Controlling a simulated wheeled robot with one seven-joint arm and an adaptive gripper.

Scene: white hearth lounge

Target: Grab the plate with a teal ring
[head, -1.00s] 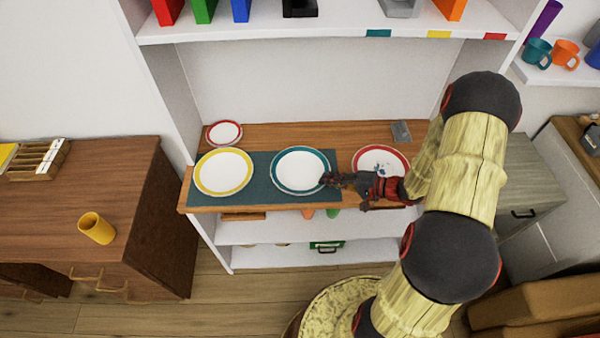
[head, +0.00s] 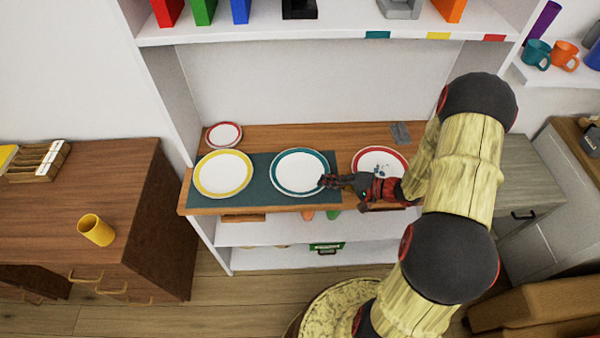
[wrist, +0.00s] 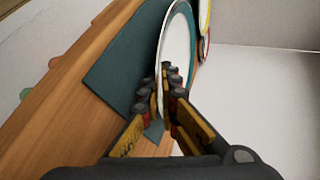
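The plate with a teal ring (head: 299,172) is white and lies on a dark teal mat (head: 262,164) on the wooden shelf. My gripper (head: 326,181) reaches in from the right and is at the plate's right front rim. In the wrist view, the teal-ringed plate (wrist: 176,50) runs in between the two fingers of my gripper (wrist: 168,84). The fingers are close together with the rim between them, and appear shut on it. The fingers hide a small part of the rim.
A yellow-ringed plate (head: 223,174) lies left on the same mat. A red-ringed plate (head: 379,160) lies to the right, partly behind my arm. A small red-ringed plate (head: 224,135) sits at the back left. A shelf board (head: 330,28) is above.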

